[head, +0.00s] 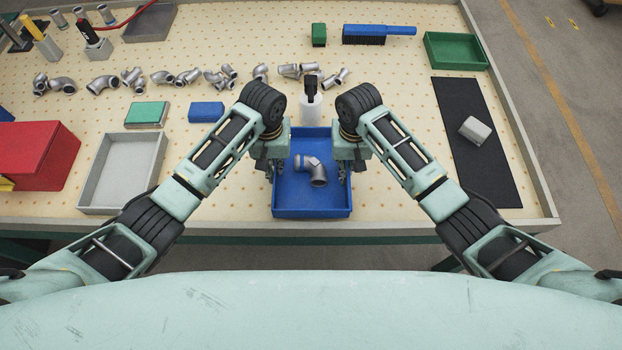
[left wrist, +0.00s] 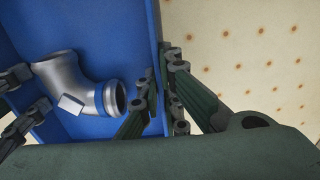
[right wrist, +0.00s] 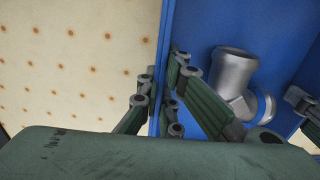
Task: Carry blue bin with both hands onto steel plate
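The blue bin (head: 311,204) is at the table's front edge, between my two arms. A grey metal pipe elbow (head: 317,172) lies inside it; in the left wrist view the elbow (left wrist: 75,82) shows a blue ring. My left gripper (head: 269,172) straddles the bin's left wall, one finger inside and one outside, closed on it. My right gripper (head: 348,172) straddles the right wall the same way, closed on it. The bin looks level; I cannot tell whether it touches the table.
A grey tray (head: 125,172) and red bin (head: 35,155) stand left. A white bottle (head: 311,108) stands just behind the blue bin. Several pipe fittings (head: 187,77) form a row farther back. A black mat (head: 475,140) with a metal part (head: 475,130) lies right.

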